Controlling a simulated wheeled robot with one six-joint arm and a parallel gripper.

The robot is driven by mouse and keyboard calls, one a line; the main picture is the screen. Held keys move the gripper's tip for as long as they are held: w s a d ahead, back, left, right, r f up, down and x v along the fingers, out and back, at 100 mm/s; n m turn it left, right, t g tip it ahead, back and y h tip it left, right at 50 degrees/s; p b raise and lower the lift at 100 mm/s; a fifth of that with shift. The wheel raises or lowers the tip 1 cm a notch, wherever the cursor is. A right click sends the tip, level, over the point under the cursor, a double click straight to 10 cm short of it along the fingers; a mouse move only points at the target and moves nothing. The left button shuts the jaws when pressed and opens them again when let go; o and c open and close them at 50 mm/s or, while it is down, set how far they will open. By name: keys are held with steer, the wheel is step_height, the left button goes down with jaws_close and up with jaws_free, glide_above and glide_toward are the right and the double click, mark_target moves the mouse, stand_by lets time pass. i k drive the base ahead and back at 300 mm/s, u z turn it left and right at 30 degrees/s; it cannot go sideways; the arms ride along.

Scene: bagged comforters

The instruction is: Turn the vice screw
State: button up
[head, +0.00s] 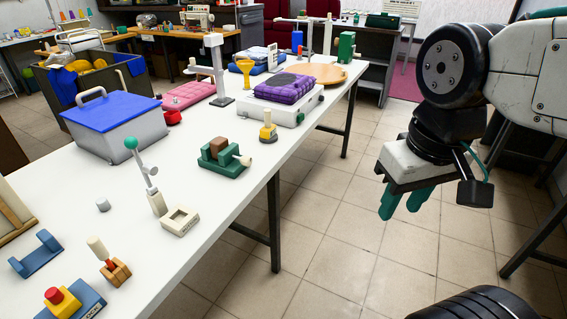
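The green vice (222,160) stands on the white table near its right edge, in the middle of the head view. The vice screw (243,161) shows as a pale knob at the right side of the vice, pointing towards the table edge. My gripper (405,203) hangs over the floor to the right of the table, well apart from the vice. Its two green fingers point down with a small gap between them, and nothing shows between them.
On the white table (180,245), a yellow-and-grey piece (268,132) stands behind the vice, and a lever with a green ball (148,175) and a square frame (181,221) stand in front-left. A blue-lidded box (112,115) is farther left. Tiled floor lies between table and arm.

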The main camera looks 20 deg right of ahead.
mark_target(246, 161)
steer(key=z, duration=0.85)
steer(key=k, duration=1.1)
steer(key=z, duration=0.2)
steer(key=i, duration=0.55)
steer(key=u, duration=1.5)
steer(key=i, duration=1.1)
steer(key=u, duration=0.45)
